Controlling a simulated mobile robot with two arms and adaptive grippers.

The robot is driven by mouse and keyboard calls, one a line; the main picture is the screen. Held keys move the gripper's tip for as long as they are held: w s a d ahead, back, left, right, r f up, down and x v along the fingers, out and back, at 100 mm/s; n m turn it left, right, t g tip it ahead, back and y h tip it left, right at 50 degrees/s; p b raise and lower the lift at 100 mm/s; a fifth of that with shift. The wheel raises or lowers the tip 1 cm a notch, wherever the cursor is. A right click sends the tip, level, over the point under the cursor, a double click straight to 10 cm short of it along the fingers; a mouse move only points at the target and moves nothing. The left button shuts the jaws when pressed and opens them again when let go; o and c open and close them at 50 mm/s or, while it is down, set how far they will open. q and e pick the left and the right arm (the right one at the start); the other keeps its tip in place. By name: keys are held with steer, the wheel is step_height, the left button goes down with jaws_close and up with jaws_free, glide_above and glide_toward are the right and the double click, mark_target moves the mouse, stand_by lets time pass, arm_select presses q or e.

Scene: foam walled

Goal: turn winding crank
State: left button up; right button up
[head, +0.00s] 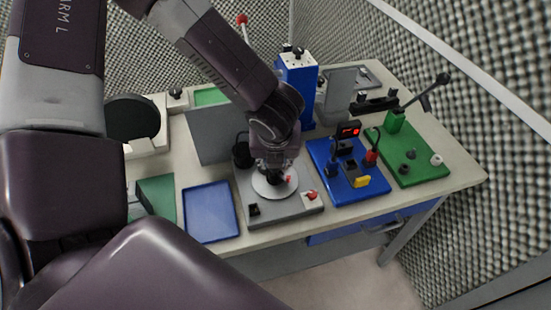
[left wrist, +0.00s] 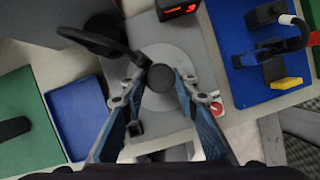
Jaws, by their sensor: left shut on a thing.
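The winding station is a grey base (head: 284,211) on the workbench, with a pale round disc (head: 267,187) on top. In the left wrist view the disc (left wrist: 168,52) lies under a dark round crank knob (left wrist: 160,78). My left gripper (head: 276,167) is above the disc, pointing down. In the left wrist view its fingers (left wrist: 161,76) are closed on either side of the knob. The crank's arm is mostly hidden by the gripper and knob. My right gripper is in neither view.
A red button (head: 311,196) and a black switch (head: 254,210) sit on the base's front. A black cylinder (head: 242,152) stands behind left. A blue tray (head: 211,212) is left; a blue board (head: 350,187) and green board (head: 418,163) are right. A grey panel (head: 211,136) stands behind.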

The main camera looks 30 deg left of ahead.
arm_select(q)
steer(key=shift+s+a+m+t+h+p, duration=0.15)
steer(key=shift+m+h+p, duration=0.25)
steer(key=shift+m, duration=0.55)
steer(key=shift+w+m+t+h+p, duration=0.1)
steer(key=shift+m+h+p, duration=0.3)
steer(key=shift+m, duration=0.6)
steer(key=shift+s+a+m+t+h+p, duration=0.15)
steer(key=shift+m+h+p, duration=0.2)
steer(key=shift+m, duration=0.6)
steer(key=shift+w+a+m+h+p, duration=0.1)
steer(key=shift+m+h+p, duration=0.75)
steer(key=shift+m, duration=1.55)
steer(key=shift+m+g, duration=0.3)
steer(key=shift+m, duration=0.2)
steer(key=o, duration=1.1)
steer(key=shift+w, duration=0.1)
